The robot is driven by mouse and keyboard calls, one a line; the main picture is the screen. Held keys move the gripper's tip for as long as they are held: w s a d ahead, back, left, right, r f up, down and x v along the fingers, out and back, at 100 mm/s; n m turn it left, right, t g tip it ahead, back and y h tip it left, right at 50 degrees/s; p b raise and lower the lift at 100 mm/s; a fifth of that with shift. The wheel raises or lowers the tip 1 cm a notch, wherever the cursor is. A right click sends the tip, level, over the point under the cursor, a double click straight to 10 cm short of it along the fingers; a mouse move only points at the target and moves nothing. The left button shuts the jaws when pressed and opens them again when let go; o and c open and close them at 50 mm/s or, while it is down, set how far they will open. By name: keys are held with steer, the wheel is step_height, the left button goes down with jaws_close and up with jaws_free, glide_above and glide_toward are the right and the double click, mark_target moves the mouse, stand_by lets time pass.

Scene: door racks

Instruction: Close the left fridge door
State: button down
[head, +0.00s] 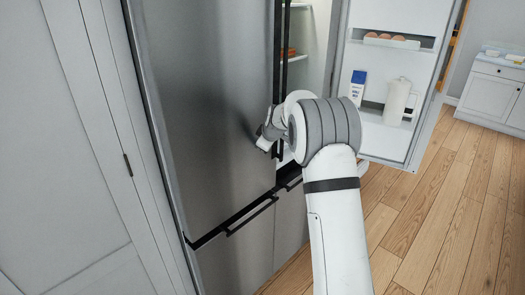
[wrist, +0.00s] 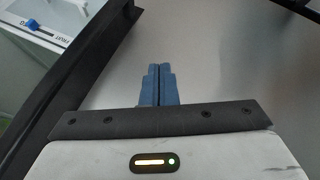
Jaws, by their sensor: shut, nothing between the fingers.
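The left fridge door (head: 205,100) is a tall brushed-steel panel in the head view, with a dark vertical handle (head: 286,45) along its right edge. It looks roughly in line with the front below; I cannot tell whether a small gap remains. My gripper (head: 266,141) is at the door's lower right part, by the handle. In the wrist view my gripper's blue fingers (wrist: 159,72) are together with nothing between them, pointing at the steel surface (wrist: 225,65). Whether the tips touch it is unclear. My arm hides part of the door's right edge.
The right fridge door (head: 357,105) stands wide open, with a carton (head: 357,88), a white jug (head: 397,101) and eggs on its shelves. Lower steel fronts (head: 240,260) have dark handles. A white panel (head: 60,150) stands close at left. Wooden floor (head: 445,215) is free at right.

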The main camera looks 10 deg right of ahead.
steer(key=s+d+r+b, duration=0.3)
steer(key=s+d+r, duration=0.1)
steer(key=d+r, duration=0.3)
steer(key=s+a+r+m+g, duration=0.1)
steer(key=s+a+r+m, duration=0.15)
steer(key=s, duration=0.65)
steer(key=s+a+f+m+g, duration=0.1)
steer(key=s+a+f+m, duration=0.1)
steer(key=s, duration=1.6)
steer(key=s+a+f+m+g+h, duration=0.1)
steer(key=s+f+m, duration=0.4)
steer(key=s, duration=1.4)
steer(key=shift+s+a+m+g, duration=0.25)
steer(key=shift+a+m+g, duration=0.45)
steer(key=shift+a, duration=0.4)
